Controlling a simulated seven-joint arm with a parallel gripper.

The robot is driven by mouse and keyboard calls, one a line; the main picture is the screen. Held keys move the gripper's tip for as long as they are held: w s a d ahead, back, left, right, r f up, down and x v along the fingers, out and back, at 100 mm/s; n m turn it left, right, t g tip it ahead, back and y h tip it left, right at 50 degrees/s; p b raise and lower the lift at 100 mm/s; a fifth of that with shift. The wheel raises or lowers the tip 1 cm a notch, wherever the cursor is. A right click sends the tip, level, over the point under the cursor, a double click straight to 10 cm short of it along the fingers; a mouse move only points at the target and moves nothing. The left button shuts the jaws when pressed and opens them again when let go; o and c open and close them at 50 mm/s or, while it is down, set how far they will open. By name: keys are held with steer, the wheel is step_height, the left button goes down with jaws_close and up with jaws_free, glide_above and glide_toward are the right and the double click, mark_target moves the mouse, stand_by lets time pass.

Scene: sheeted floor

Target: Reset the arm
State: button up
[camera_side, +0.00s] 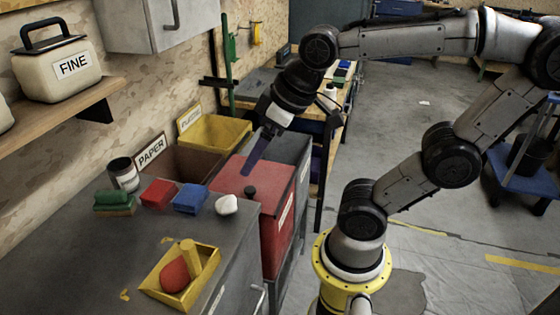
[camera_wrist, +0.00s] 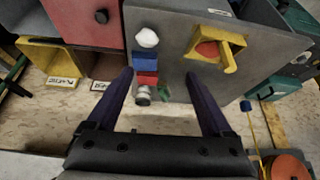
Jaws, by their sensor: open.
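My gripper (camera_side: 249,170) hangs above the red bin (camera_side: 262,185) in the side view, pointing down and to the left. Its dark purple fingers overlap in that view. In the wrist view my gripper (camera_wrist: 160,75) has its two fingers wide apart, with nothing held between them. The fingertips look clear of the cabinet top, though the exact height is hard to tell. My arm is bent high, reaching left from its yellow base.
The grey cabinet (camera_side: 100,240) carries a green block (camera_side: 114,202), a can (camera_side: 123,175), a red block (camera_side: 158,193), a blue block (camera_side: 190,198), a white lump (camera_side: 227,205) and a yellow tray (camera_side: 152,285). A yellow bin (camera_side: 215,133) stands behind. Floor at right is mostly open.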

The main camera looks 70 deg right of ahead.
steer(key=shift+m, duration=0.3)
steer(key=s, duration=0.1)
steer(key=s+f, duration=0.1)
steer(key=s, duration=0.1)
steer(key=s+f, duration=0.1)
steer(key=shift+s+d, duration=0.15)
steer(key=shift+d, duration=0.1)
